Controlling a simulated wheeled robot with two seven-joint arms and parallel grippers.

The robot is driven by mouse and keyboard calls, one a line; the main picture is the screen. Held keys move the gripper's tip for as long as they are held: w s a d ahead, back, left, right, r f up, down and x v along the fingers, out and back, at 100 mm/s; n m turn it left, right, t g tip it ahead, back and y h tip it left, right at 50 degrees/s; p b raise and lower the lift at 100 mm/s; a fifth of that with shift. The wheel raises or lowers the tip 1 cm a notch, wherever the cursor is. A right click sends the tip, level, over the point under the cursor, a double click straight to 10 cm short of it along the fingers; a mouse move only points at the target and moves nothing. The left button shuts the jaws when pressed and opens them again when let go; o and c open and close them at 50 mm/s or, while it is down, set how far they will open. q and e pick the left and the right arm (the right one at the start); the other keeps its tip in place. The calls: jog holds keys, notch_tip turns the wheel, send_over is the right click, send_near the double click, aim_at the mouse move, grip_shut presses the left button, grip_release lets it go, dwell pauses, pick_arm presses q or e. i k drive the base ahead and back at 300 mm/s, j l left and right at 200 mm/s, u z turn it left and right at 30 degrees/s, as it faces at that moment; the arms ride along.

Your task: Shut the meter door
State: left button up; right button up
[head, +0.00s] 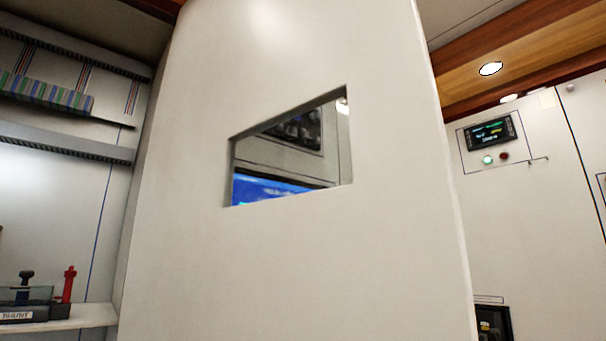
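A large pale door panel (290,260) fills the middle of the head view, close to me; it appears to be the meter door. It has a four-sided window opening (290,150). It seems to stand swung out, with its right edge nearer to me. Through the window I see part of a blue lit screen (265,189) and a dark panel behind. Neither of my grippers is in view. The door's lower part and any handle are outside the picture.
At left, a cabinet interior holds a row of striped terminals (45,92) and a shelf (85,318) with a tray labelled "SHUNT" (20,312) and a red tool (68,284). At right, a pale cabinet front (530,220) carries a small display (490,131) and two indicator lamps.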

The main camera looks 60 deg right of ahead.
aim_at(381, 255)
jog(key=k+l, duration=0.1)
jog(key=l, duration=0.25)
jog(key=k+l, duration=0.15)
jog(key=l, duration=0.2)
jog(key=k+l, duration=0.1)
jog(key=l, duration=0.25)
jog(key=k+l, duration=0.1)
jog(key=l, duration=0.25)
